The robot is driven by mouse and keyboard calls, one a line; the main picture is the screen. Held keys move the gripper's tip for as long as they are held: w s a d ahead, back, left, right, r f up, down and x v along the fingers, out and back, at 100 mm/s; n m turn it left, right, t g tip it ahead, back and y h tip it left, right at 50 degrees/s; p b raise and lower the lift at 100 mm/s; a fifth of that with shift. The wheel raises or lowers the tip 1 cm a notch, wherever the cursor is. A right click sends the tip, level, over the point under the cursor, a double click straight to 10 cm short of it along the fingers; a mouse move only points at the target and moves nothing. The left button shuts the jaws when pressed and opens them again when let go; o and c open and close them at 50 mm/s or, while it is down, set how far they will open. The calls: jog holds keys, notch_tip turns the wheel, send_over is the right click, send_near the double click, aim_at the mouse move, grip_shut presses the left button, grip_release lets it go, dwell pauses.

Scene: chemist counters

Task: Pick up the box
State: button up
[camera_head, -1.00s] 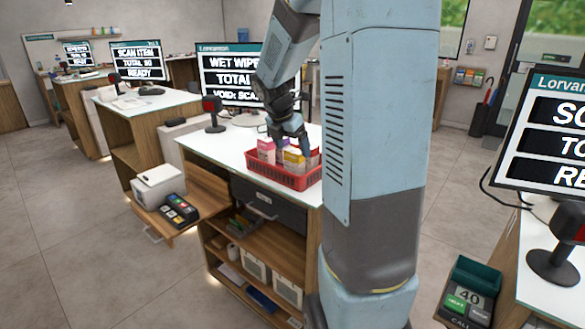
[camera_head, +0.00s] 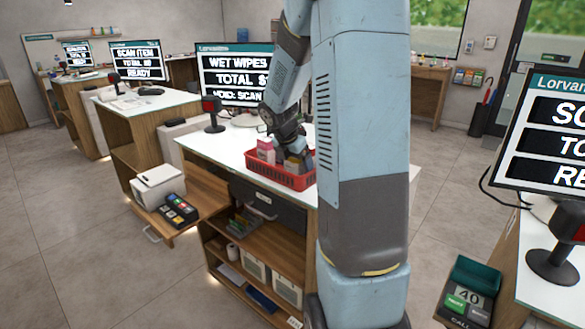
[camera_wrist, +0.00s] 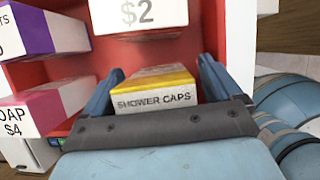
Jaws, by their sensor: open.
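A red basket (camera_head: 275,178) holding several small boxes sits on the white counter in the head view. In the wrist view, a yellow-topped box (camera_wrist: 154,92) labelled "SHOWER CAPS" stands between the fingers of my gripper (camera_wrist: 160,76). The fingers are open, one on each side of the box; I cannot tell whether they touch it. In the head view my gripper (camera_head: 293,150) is down at the basket and covers part of its contents. The lower part of the box is hidden by the gripper's body.
In the wrist view, a purple-and-white box (camera_wrist: 45,32) and a pink-and-white soap box (camera_wrist: 30,112) stand at left. A white "$2" box (camera_wrist: 138,15) lies beyond the fingers. A monitor (camera_head: 230,75) and a scanner (camera_head: 212,113) stand behind the basket.

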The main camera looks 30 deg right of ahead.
jog(key=c, duration=1.1)
jog(key=shift+r, duration=0.1)
